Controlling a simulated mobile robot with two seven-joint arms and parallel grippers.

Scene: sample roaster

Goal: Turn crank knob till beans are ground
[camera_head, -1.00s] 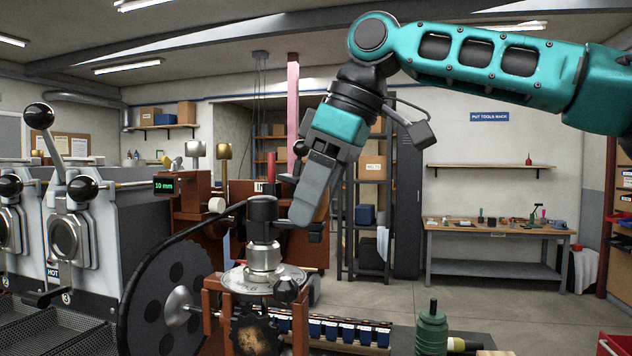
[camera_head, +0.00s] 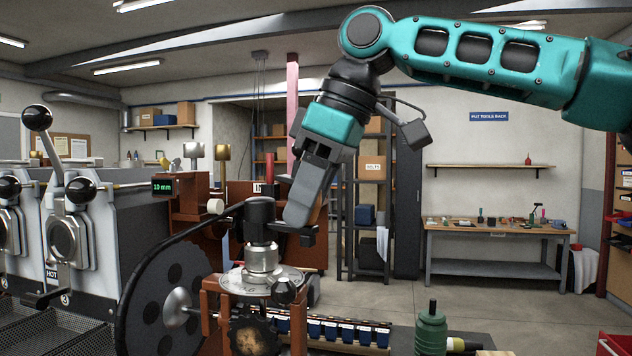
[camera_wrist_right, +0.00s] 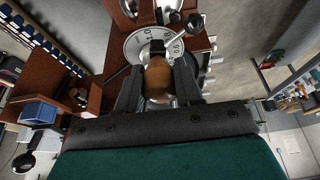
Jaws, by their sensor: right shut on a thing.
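My right gripper (camera_head: 290,228) reaches down from the upper right, beside the black cap (camera_head: 260,210) on top of the grinder. In the right wrist view its two fingers (camera_wrist_right: 158,88) are shut on a brown, rounded crank knob (camera_wrist_right: 158,78), one finger on each side. The head view does not show the knob clearly; the gripper hides it. Below the cap are a silver collar (camera_head: 262,258) and a round numbered dial (camera_head: 235,282), which also shows in the wrist view (camera_wrist_right: 135,42). Beans cannot be made out. My left gripper is out of view.
A large black flywheel (camera_head: 165,310) stands left of the grinder. Grey roasting machines (camera_head: 100,225) with ball-ended levers are at far left. A row of small blue-and-white containers (camera_head: 345,330) and a green bottle-shaped object (camera_head: 431,328) are at lower right. A workbench (camera_head: 495,232) stands at the back.

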